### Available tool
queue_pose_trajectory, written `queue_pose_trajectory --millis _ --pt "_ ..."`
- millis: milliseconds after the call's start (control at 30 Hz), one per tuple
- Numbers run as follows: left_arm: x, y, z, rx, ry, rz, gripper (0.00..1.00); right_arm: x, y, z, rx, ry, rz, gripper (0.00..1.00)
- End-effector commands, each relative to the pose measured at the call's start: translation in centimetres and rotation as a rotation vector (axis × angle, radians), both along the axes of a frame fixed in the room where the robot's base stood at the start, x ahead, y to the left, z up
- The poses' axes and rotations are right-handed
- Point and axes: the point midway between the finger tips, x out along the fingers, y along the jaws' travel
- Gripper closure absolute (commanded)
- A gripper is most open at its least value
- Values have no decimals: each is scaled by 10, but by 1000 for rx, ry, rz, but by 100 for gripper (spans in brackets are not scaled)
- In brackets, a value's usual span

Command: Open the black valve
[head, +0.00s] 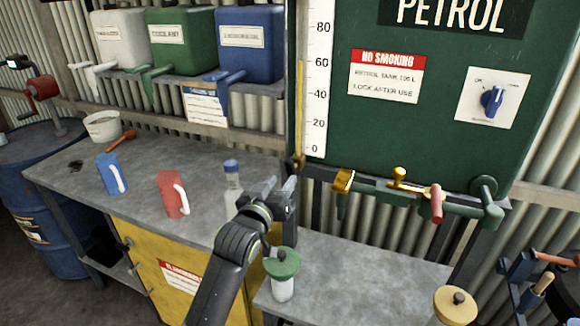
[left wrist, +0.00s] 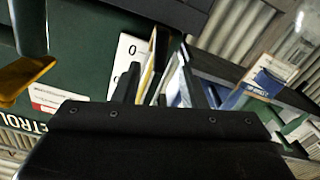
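I cannot make out a clearly black valve in either view. The green petrol tank (head: 445,125) carries a dark green pipe (head: 385,191) along its bottom edge. The pipe has a brass lever (head: 343,181), a yellow T-handle (head: 399,174) and a red handle (head: 437,203). A blue knob (head: 492,98) is on the tank's white plate. My left gripper (head: 284,188) is above the bench, left of the pipe, touching none of these handles. In the left wrist view its two fingers (left wrist: 162,75) are apart with nothing between them. My right gripper is not in view.
The grey bench (head: 150,190) holds a blue mug (head: 108,174), a red mug (head: 171,194), a clear bottle (head: 232,186) and a green-lidded jar (head: 282,280). White, green and blue (head: 250,45) dispensers stand on the shelf above. A yellow-lidded jar (head: 455,305) is lower right.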

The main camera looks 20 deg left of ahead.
Motion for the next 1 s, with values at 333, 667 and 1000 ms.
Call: queue_pose_trajectory --millis 333,667,1000 --pt "49 -1 2 1 0 0 62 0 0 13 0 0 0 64" --pt "64 -1 0 1 0 0 62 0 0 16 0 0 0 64" --pt "64 -1 0 1 0 0 78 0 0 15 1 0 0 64"
